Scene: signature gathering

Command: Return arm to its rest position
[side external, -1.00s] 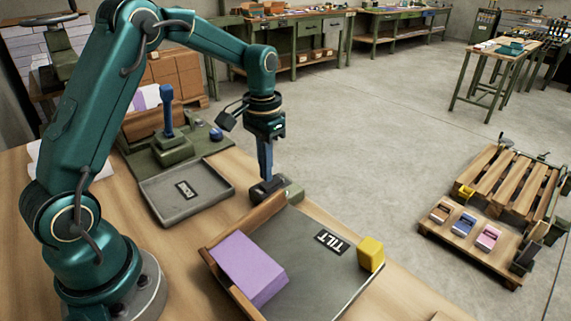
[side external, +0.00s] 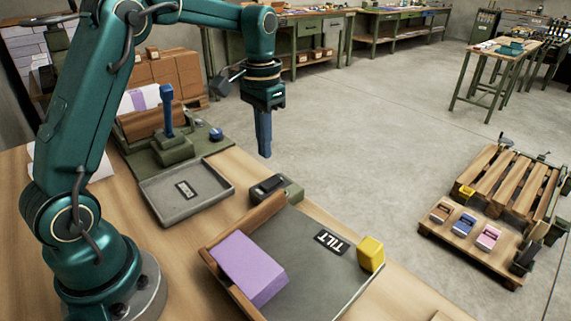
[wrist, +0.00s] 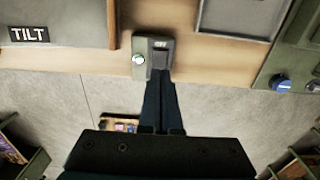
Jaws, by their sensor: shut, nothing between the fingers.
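My gripper (side external: 264,152) is shut and empty, pointing down in the air above the far edge of the bench. In the side view the switch box (side external: 284,189) is dark with a greenish side part, clear of my fingertips. It stands beside the TILT tray (side external: 310,250), which holds a purple block (side external: 248,266). A yellow block (side external: 371,253) sits at the tray's right corner.
A grey tray (side external: 165,207) with a dark label lies on the bench left of the switch box. A green fixture with a blue lever (side external: 168,110) and a blue knob (side external: 216,134) stands behind it. Open floor (side external: 380,130) lies beyond the bench.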

